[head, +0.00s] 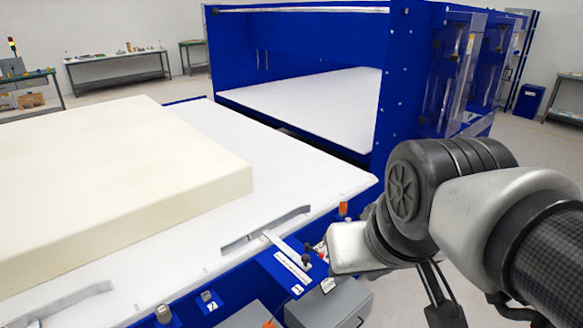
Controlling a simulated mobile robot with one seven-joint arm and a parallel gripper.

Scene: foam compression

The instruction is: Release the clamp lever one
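A blue clamp plate (275,267) with a white label sits at the front edge of the white table (215,235). A pale metal clamp lever (286,248) lies across this plate, with a small dark knob near its right end. I cannot read its number for sure. My gripper (320,254) is at the right end of the lever, close to the knob. The fingers are tiny and mostly hidden by my wrist, so I cannot tell whether they touch the lever or are open.
A thick cream foam block (110,180) lies on the table. A blue press housing (300,45) stands behind, its front open. Flat metal strips (265,230) lie along the table edge. A second blue plate marked 2 (208,299) is further left. Grey boxes (330,303) hang below.

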